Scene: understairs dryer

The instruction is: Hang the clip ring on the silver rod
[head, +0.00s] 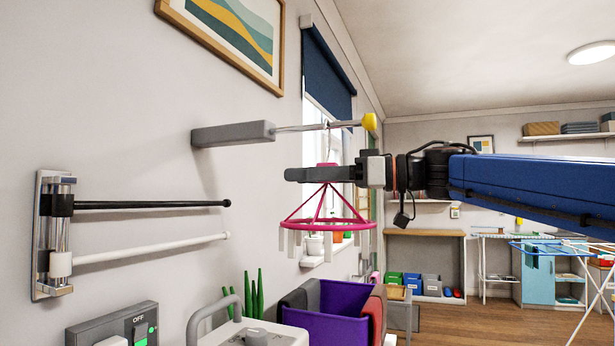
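The silver rod (300,128) sticks out to the right from a grey wall block (233,134) and ends in a yellow tip (370,122). The clip ring (327,224) is a pink hoop with slanted spokes, a central hub and several pale clips hanging below. My gripper (300,174) reaches in from the right, its dark fingers pointing left. It appears shut on the ring's hub, just below the rod. A thin hook rises from the hub to the rod's height. I cannot tell whether the hook is over the rod, touching it, or in front or behind.
A wall bracket (52,235) at left carries a black rod (150,204) and a white rod (150,249). Below are a switch box (112,330), a purple bin (325,325) and a green plant (252,298). A window (322,125) is behind the rod.

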